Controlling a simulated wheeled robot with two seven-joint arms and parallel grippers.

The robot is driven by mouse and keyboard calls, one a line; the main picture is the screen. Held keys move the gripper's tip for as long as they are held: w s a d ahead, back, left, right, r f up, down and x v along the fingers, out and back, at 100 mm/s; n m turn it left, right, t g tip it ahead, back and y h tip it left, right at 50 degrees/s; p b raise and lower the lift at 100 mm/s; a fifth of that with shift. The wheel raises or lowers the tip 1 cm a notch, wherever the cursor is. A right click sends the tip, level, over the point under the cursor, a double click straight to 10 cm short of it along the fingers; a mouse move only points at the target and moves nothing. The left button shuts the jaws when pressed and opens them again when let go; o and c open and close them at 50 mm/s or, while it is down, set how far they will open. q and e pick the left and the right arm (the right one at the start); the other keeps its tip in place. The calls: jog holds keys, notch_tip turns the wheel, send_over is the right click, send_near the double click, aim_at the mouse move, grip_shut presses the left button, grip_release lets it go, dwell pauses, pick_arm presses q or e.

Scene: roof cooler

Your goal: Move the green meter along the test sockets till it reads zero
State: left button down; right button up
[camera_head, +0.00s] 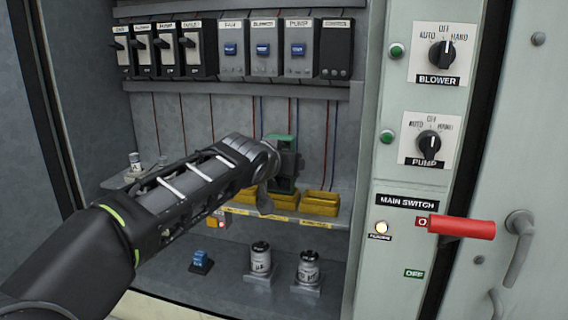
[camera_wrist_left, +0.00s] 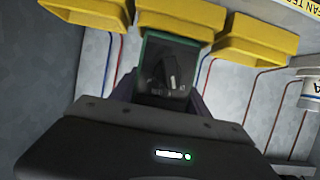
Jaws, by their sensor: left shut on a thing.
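The green meter (camera_head: 284,160) is held up in front of the cabinet's back wall, above the yellow bins. My left gripper (camera_head: 270,170) is shut on it, reaching in from the left. In the left wrist view the meter (camera_wrist_left: 166,72) shows a green rim and a dark face with a knob-like shape; no reading is legible. The test sockets cannot be made out clearly; a yellow strip with test lettering (camera_wrist_left: 303,10) shows at the wrist view's upper right corner. My right gripper is not in view.
Yellow bins (camera_head: 319,204) stand on a shelf below the meter. Two labelled cylinders (camera_head: 261,260) and a blue-topped part (camera_head: 200,262) stand on the cabinet floor. Breakers (camera_head: 168,50) line the top. A red main switch handle (camera_head: 461,228) sticks out at right.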

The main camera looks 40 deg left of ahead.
pick_arm(q)
jog(key=shift+f+b, duration=0.2)
jog(key=shift+b, duration=0.2)
jog(key=shift+c, duration=2.2)
grip_release()
jog(key=shift+f, duration=0.1)
jog(key=b+v, duration=0.1)
jog(key=v, duration=0.6)
jog(key=shift+s+b, duration=0.3)
jog(key=shift+s, duration=0.05)
jog(key=shift+d+r, duration=0.15)
jog(key=shift+r, duration=0.1)
